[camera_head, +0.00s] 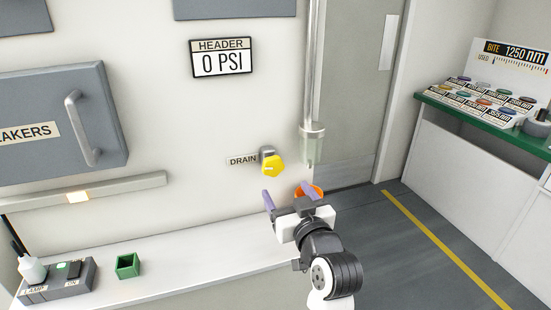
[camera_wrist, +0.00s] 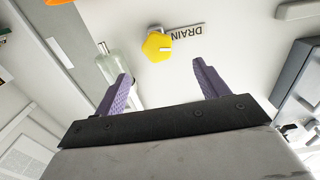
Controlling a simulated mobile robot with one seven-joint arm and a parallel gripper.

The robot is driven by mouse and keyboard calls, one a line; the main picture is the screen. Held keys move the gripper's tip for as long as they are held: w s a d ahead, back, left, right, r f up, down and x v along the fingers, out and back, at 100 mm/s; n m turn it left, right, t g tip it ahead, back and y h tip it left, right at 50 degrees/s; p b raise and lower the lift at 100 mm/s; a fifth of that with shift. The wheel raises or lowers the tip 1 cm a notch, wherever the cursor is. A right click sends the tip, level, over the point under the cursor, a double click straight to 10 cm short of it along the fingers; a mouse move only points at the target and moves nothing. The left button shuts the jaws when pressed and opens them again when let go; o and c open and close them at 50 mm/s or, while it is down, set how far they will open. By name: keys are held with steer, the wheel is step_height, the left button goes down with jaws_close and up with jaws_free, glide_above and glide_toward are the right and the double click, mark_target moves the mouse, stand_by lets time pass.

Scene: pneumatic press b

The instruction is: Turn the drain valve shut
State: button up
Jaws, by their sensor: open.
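The drain valve is a yellow knob (camera_head: 272,166) on the pale wall, just right of a DRAIN label (camera_head: 243,160). In the wrist view the yellow knob (camera_wrist: 156,46) is many-sided, with a pale mark on the side toward the label (camera_wrist: 188,32). My gripper (camera_head: 288,194) is open and empty, below and in front of the knob in the head view. In the wrist view its purple fingers (camera_wrist: 162,72) stand wide apart, and the knob lies beyond the fingertips, between them sideways. No contact shows.
A HEADER display (camera_head: 222,58) reads 0 PSI. A clear bowl on a pipe (camera_head: 312,145) hangs right of the valve. An orange thing (camera_head: 318,190) is partly hidden behind my gripper. A ledge (camera_head: 190,270) below holds a green box (camera_head: 128,265) and a LAMP switch box (camera_head: 60,284).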

mark_target(274, 169)
steer(key=p+x, duration=0.1)
steer(key=x, duration=0.3)
steer(key=p+x, duration=0.1)
steer(key=x, duration=0.4)
steer(key=p+x, duration=0.1)
steer(key=x, duration=0.3)
steer(key=shift+w+f, duration=0.25)
steer(key=shift+w, duration=0.1)
